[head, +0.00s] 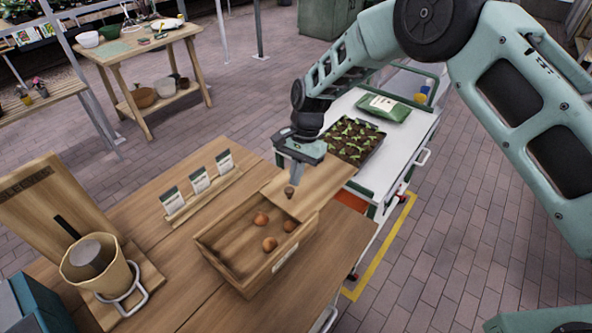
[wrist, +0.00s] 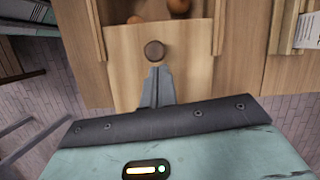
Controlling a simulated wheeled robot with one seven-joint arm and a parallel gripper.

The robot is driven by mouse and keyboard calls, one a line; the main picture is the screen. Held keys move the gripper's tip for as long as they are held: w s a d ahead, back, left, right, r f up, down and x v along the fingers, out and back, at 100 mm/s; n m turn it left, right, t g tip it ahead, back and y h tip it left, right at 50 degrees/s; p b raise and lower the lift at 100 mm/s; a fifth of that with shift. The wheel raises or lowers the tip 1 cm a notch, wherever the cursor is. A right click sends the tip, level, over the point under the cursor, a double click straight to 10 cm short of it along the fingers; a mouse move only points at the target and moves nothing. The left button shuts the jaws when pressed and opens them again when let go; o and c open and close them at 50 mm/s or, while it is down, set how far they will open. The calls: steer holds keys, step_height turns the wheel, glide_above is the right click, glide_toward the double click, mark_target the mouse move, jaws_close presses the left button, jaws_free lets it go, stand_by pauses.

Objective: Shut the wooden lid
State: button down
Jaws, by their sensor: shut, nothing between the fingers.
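A wooden box (head: 228,252) stands on the wooden table with its top mostly uncovered. Three brown bulbs (head: 269,243) lie inside; two show partly in the wrist view (wrist: 178,6). The flat wooden lid (head: 325,188) sticks out beyond the box's far right end and covers only a little of it. A round dark knob (head: 289,191) stands on the lid and shows in the wrist view (wrist: 154,51). My gripper (head: 295,181) is shut and empty above the lid, on the knob's outer side. Its fingertips (wrist: 156,72) are close to the knob; I cannot tell whether they touch it.
Seed packets (head: 199,180) stand in a wooden rack left of the box. A pot in a stand (head: 97,266) is at the near left. A white cart (head: 391,143) with a seedling tray (head: 352,141) and green bag (head: 384,107) stands beyond the lid.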

stand_by(0.3)
steer(key=s+a+b, duration=0.2)
steer(key=s+a, duration=1.1)
steer(key=s, duration=0.2)
steer(key=shift+s+a+b, duration=0.35)
steer(key=shift+a, duration=0.05)
steer(key=w+d+r+b, duration=0.3)
steer(key=w+r, duration=0.3)
steer(key=r, duration=0.4)
steer(key=shift+d, duration=0.55)
